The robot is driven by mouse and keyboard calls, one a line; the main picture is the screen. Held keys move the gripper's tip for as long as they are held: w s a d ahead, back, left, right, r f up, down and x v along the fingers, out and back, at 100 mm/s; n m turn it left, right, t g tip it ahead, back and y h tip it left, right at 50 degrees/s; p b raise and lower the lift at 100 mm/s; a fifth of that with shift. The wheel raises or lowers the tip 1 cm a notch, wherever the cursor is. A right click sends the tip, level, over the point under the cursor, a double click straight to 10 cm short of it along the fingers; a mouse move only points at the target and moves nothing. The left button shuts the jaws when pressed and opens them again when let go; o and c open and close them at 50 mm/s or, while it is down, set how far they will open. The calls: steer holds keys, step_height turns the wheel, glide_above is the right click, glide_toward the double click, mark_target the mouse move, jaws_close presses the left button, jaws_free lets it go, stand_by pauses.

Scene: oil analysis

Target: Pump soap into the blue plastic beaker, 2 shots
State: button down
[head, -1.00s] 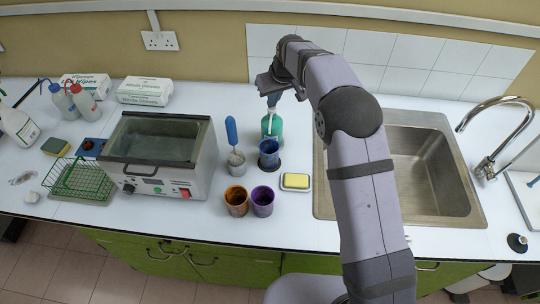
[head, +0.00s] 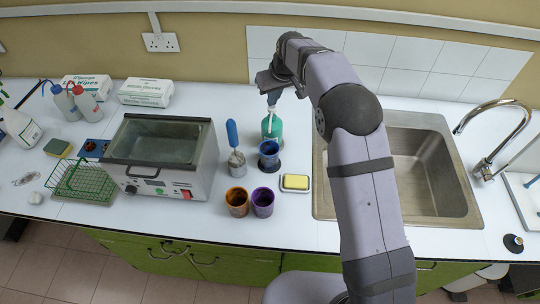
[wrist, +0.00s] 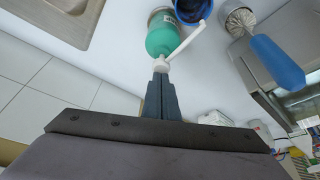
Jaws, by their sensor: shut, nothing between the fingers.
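The green soap bottle (head: 272,129) stands upright behind the blue plastic beaker (head: 268,150) on the counter. In the wrist view the bottle (wrist: 161,40) has a white pump head (wrist: 161,66), whose long nozzle reaches toward the blue beaker (wrist: 192,9). The beaker stands upright on a dark round base. My gripper (head: 273,98) is shut and empty, pointing down over the pump. In the wrist view its fingertips (wrist: 160,78) are right at the top of the pump head; I cannot tell whether they press on it. The beaker's contents are not clear.
A brush with a blue handle (head: 231,132) stands in a holder left of the beaker. Orange (head: 237,201) and purple (head: 262,202) cups and a yellow soap bar (head: 296,182) lie in front. A water bath (head: 158,160) is left, the sink (head: 425,165) right.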

steer(key=shift+r, duration=0.1)
stand_by(0.3)
step_height(320, 180, up, 6)
steer(key=p, duration=0.5)
stand_by(0.6)
steer(key=s+d+f+m+g+h+b, duration=0.1)
steer(key=s+d+f+m+g+b, duration=0.2)
steer(key=s+d, duration=1.25)
steer(key=s+d+f+m+b, duration=0.1)
steer(key=s+f, duration=0.3)
steer(key=s, duration=0.7)
steer(key=s+d+f+m+g+h+b, duration=0.1)
steer(key=s+d+f, duration=0.3)
steer(key=s, duration=0.7)
steer(key=shift+s+m+b, duration=0.25)
steer(key=shift+m+b, duration=0.25)
steer(key=shift+b, duration=0.35)
